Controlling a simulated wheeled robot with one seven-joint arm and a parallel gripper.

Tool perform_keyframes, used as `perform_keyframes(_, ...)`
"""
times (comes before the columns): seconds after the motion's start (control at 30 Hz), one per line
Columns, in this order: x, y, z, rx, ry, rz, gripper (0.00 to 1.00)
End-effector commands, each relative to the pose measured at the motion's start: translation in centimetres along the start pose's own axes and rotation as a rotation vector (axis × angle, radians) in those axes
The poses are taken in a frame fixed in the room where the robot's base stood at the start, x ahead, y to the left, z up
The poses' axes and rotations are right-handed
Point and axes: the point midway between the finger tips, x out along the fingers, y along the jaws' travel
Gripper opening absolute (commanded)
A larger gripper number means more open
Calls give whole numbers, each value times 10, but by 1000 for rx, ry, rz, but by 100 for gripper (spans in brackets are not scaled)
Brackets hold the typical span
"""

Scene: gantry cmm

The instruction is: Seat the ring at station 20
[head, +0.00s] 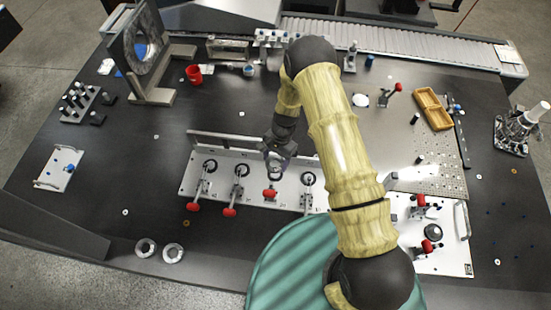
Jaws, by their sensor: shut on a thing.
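The white fixture plate (255,192) lies across the middle of the table, with a row of stations that have dark round seats and red-handled toggle clamps. My gripper (276,163) points down over the third station from the left. It is shut on a small light-grey ring (275,174), which shows only partly under the fingers. I cannot tell whether the ring touches the seat. The third clamp's red handle (270,193) is just in front of the ring. No station number is legible.
Two loose metal rings (146,248) lie near the table's front edge. A second white plate (450,248) with red-handled clamps is at the right.

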Motion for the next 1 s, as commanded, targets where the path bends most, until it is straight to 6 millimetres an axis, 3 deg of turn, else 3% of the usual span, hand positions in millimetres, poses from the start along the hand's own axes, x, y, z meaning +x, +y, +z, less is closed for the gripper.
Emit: perform_keyframes(1.0,56,0,-16,0,0,0,27)
